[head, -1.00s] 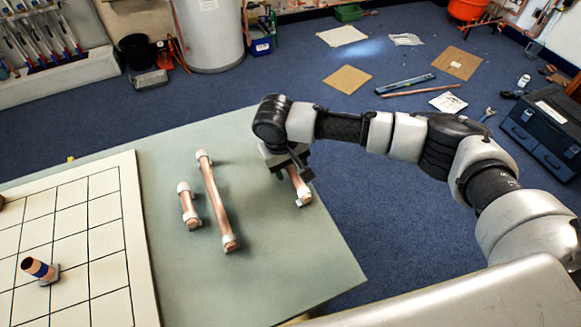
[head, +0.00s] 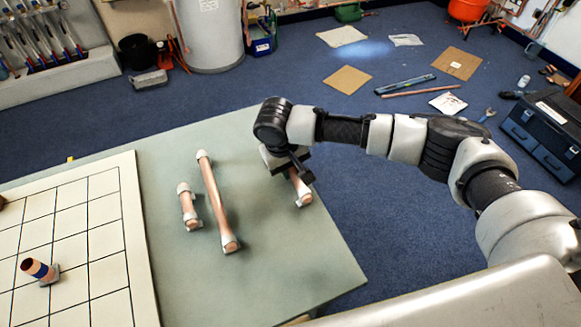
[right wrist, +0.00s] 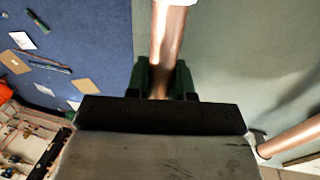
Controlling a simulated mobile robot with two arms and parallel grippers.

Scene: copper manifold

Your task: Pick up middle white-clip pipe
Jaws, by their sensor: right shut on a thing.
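A copper pipe with a white clip at its near end (head: 304,198) is at the right side of the green table. My right gripper (head: 290,166) is shut on it from above and hides its far part. In the right wrist view the copper pipe (right wrist: 172,35) runs between the fingers (right wrist: 165,78), with white at its top end. I cannot tell whether it is clear of the table. A long copper pipe with white clips (head: 215,198) and a short one (head: 188,208) lie to the left, apart from the gripper. My left gripper is not in view.
A white gridded board (head: 105,240) is on the left of the table (head: 260,255), with an upright copper stub with a blue band (head: 38,268) on it. Another copper pipe (right wrist: 290,140) shows in the right wrist view. The table between the long pipe and gripper is clear.

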